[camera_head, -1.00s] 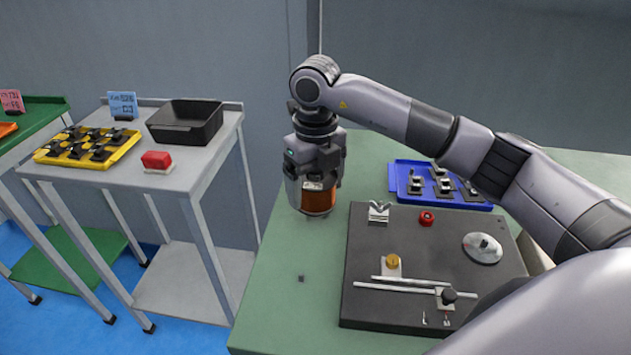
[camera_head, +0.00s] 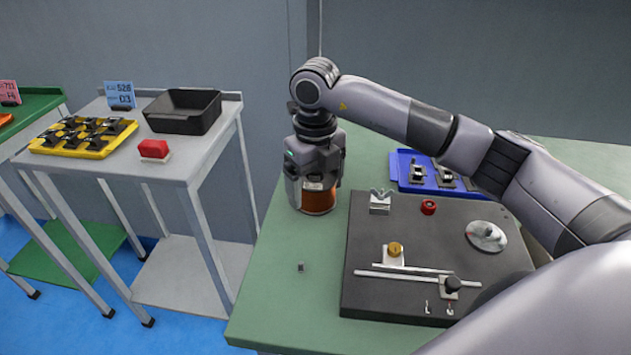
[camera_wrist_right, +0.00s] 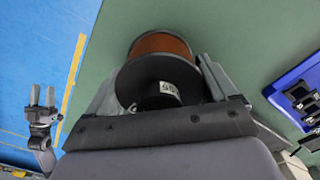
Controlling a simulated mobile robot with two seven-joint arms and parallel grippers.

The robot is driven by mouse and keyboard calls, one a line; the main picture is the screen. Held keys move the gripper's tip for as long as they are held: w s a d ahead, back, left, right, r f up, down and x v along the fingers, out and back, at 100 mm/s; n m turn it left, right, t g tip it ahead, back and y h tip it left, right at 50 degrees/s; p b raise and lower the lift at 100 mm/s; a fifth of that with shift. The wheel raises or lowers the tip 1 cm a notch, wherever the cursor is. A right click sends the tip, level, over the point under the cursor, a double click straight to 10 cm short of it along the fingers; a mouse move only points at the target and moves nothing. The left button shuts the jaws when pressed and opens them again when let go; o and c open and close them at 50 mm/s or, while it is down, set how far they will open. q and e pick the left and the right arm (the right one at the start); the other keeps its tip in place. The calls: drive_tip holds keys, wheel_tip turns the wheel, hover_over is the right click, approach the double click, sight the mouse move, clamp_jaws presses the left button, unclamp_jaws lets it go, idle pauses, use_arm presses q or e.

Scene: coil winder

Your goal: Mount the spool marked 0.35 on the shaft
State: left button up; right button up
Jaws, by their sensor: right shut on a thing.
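My right gripper (camera_head: 317,190) is shut on a spool of copper-coloured wire (camera_head: 318,202), which hangs upright below the wrist over the left part of the green table. In the right wrist view the spool (camera_wrist_right: 160,75) sits between the two fingers, its dark flange facing the camera; its small white label is hard to read. Whether it touches the table is unclear. A black winder board (camera_head: 370,240) lies to its right, with a grey disc and hub (camera_head: 486,236); I cannot clearly make out a shaft. My left gripper (camera_wrist_right: 42,97) shows empty with fingers apart in the wrist view.
On the board are a V-shaped block (camera_head: 380,204), a red ring (camera_head: 428,207), a brass piece (camera_head: 395,250) and rods. A blue tray (camera_head: 400,170) stands behind. A side table holds a yellow tray (camera_head: 75,152), a black bin (camera_head: 183,122) and a red block (camera_head: 153,149).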

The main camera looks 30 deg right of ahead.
drive_tip(key=shift+f, duration=0.1)
drive_tip(key=o, duration=1.4)
drive_tip(key=shift+c, duration=0.2)
use_arm(q)
drive_tip(key=shift+f, duration=0.1)
use_arm(e)
wheel_tip(320, 180, up, 6)
drive_tip(key=shift+r, duration=0.65)
use_arm(q)
drive_tip(key=shift+w+d+r, duration=0.15)
drive_tip(key=shift+d+r, duration=0.1)
drive_tip(key=shift+r, duration=0.5)
